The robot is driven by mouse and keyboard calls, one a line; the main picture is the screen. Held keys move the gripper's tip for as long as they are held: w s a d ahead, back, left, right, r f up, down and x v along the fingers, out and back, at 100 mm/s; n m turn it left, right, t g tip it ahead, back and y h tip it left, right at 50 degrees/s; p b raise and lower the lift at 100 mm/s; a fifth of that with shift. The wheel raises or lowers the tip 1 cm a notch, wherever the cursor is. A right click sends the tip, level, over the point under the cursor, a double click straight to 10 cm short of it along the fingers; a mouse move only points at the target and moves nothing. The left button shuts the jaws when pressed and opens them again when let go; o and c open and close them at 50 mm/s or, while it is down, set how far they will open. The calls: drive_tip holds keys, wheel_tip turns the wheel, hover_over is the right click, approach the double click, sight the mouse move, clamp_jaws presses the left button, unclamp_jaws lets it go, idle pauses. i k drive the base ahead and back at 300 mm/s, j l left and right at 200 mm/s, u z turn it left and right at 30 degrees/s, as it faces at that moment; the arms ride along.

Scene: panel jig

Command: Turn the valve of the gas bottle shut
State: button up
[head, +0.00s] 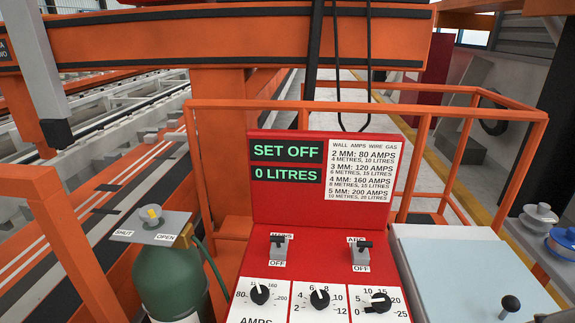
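The green gas bottle (168,278) stands at the lower left, beside the red welding set. Its valve (151,213) is a small grey knob with a yellow mark, on top of a grey plate (170,228). The plate is labelled SHUT on the left and OPEN on the right. The knob is too small to tell which label its mark points to. A green hose runs from the bottle's right side towards the set. The display (287,174) on the set reads SET OFF and 0 LITRES. My gripper is not in view.
The red set (262,212) carries two switches, several black dials and a settings chart (363,169). Orange rails (120,246) flank the bottle on the left and behind. A pale-topped table (455,262) with a black knob stands right. Lidded pots (538,216) sit at the far right.

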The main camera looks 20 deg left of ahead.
sight(150, 213)
drive_tip(key=j+u, duration=0.1)
drive_tip(key=u, duration=0.35)
drive_tip(key=j+u, duration=0.1)
drive_tip(key=u, duration=0.85)
